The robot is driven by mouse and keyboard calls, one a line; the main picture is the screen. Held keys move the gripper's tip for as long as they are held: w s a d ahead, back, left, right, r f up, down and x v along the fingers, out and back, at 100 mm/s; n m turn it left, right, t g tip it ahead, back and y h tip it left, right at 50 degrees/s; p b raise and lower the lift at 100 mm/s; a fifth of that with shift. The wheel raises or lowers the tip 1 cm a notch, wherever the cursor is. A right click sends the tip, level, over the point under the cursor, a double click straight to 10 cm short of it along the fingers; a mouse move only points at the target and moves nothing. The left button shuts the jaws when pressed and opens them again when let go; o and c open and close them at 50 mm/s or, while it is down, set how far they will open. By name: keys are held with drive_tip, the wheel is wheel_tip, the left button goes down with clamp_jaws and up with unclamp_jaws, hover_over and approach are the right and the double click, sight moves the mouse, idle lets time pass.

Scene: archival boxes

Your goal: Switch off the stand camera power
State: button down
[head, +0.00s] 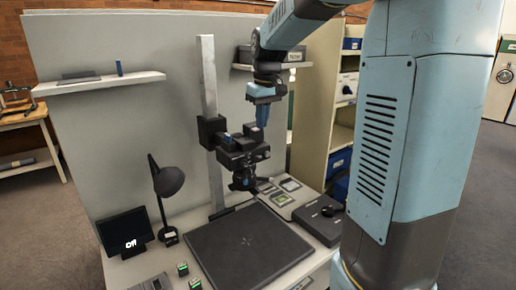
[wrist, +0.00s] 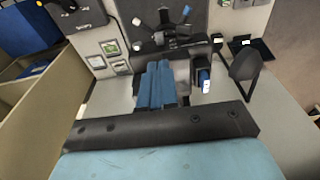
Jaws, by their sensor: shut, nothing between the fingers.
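The black stand camera (head: 240,152) is mounted on a grey upright column (head: 210,110) above a dark square board (head: 248,243). My gripper (head: 262,124) points down at the top of the camera, its blue fingers closed together and empty. In the wrist view the closed fingers (wrist: 161,84) cover part of the camera body. A small dark block with a blue and white face (wrist: 205,85) shows just right of the fingers, apart from them in the picture. It may be the power switch; its position is too small to read. Contact between fingertips and camera cannot be told.
A black lamp (head: 168,180) and a small dark screen (head: 125,232) with a white mark stand at the left. A dark box (head: 320,217) lies on the bench at the right. Shelves (head: 340,138) with blue bins stand behind my arm.

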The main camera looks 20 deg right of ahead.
sight(258, 156)
drive_tip(key=shift+f, duration=0.1)
drive_tip(key=f, duration=0.3)
drive_tip(key=w+f, duration=0.1)
drive_tip(key=f, duration=0.5)
drive_tip(key=shift+w+a+f, duration=0.15)
drive_tip(key=shift+a+f, duration=0.1)
drive_tip(key=shift+f, duration=0.1)
drive_tip(key=shift+a, duration=0.3)
drive_tip(key=shift+d, duration=0.3)
drive_tip(key=shift+s+d+f+t+y, duration=0.2)
drive_tip(key=shift+s+t, duration=0.1)
drive_tip(key=shift+t, duration=0.3)
drive_tip(key=shift+s+d+f+t+y, duration=0.15)
drive_tip(key=shift+s+t+y, duration=0.1)
drive_tip(key=shift+t, duration=0.35)
drive_tip(key=shift+s+f, duration=0.4)
drive_tip(key=shift+f, duration=0.15)
drive_tip(key=shift+w+a+r, duration=0.1)
drive_tip(key=shift+w, duration=0.05)
